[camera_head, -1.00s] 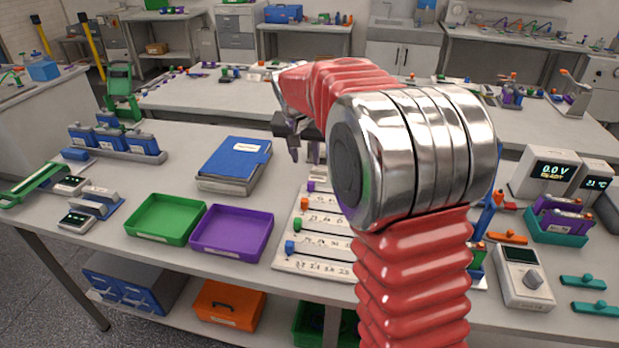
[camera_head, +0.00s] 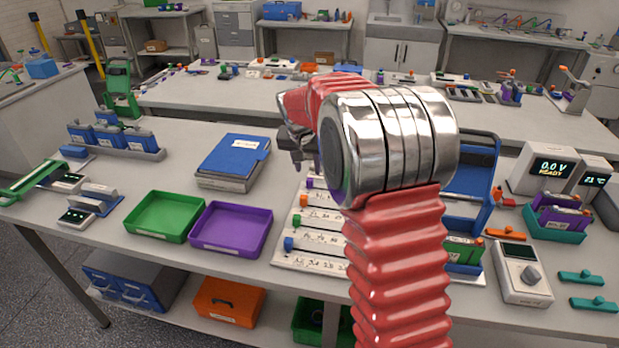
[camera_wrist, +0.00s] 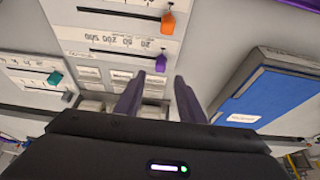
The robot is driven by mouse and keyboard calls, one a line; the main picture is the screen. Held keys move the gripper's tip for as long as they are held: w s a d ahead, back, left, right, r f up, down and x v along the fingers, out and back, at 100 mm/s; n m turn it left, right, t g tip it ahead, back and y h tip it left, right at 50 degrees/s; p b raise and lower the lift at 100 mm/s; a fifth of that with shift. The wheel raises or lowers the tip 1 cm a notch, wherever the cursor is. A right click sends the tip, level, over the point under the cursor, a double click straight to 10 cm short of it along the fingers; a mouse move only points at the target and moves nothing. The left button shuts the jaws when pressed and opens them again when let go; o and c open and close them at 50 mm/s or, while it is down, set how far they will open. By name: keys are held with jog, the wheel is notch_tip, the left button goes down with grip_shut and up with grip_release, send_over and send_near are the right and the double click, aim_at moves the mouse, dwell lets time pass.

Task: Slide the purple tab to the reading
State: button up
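The purple tab (camera_wrist: 161,62) sits at the right end of its dark slot in the wrist view, beside printed scale marks that appear upside down. In the head view, the purple tab (camera_head: 310,184) is at the left end of the top row of the pale slider board (camera_head: 284,262). My gripper (camera_wrist: 157,84) is open and empty, its two dark fingers apart; the tab stands just beyond the fingertips, not between them. In the head view my gripper (camera_head: 302,160) hangs above the board's far left, partly hidden by my arm. A display (camera_head: 553,168) reads 0.0 V READY.
A blue binder (camera_wrist: 268,90) lies right of the fingers. Purple (camera_head: 232,230) and green (camera_head: 164,216) trays stand left of the board. My arm hides much of the board's right side.

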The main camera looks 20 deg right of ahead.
aim_at(310, 179)
jog(key=x, duration=0.6)
jog(key=shift+w+f, duration=0.1)
jog(key=shift+f, duration=0.3)
grip_shut()
dwell(0.4)
